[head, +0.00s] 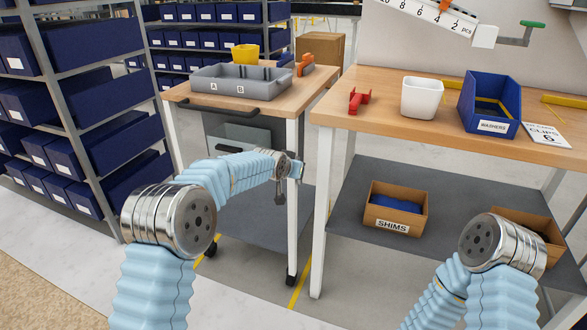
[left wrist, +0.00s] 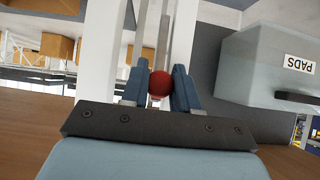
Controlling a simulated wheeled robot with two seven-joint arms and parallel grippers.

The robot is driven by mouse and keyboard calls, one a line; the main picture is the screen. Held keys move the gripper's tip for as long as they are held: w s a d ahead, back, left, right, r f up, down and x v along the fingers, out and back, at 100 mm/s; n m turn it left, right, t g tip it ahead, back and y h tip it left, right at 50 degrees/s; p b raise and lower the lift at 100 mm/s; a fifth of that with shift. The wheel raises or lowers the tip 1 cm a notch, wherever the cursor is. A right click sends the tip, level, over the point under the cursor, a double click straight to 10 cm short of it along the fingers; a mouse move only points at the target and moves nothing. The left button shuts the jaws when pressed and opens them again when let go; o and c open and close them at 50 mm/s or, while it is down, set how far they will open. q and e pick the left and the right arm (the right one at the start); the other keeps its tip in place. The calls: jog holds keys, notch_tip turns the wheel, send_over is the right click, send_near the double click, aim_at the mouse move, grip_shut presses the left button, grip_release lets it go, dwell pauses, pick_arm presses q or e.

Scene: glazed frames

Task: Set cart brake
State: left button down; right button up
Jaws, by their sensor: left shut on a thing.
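The cart (head: 181,92) has a wooden top, pale legs, a grey lower shelf and black casters (head: 291,281). My left gripper (head: 297,170) is at the cart's front right leg, below the top. In the left wrist view its blue fingers (left wrist: 159,92) are shut on a small red ball knob (left wrist: 159,85), beside a pale post. The knob is hidden in the head view, and I cannot tell the state of the brake. My right arm shows at the lower right, but its gripper is out of view.
A grey tray (head: 222,97) and yellow cup (head: 246,56) stand on the cart. The workbench (head: 380,94) to its right holds a white bin (head: 422,98) and blue washers bin (head: 489,108). A grey box labelled PADS (left wrist: 265,62) is close beside my left gripper. Shelving stands left.

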pick_arm(q)
jog(key=c, duration=0.9)
grip_release()
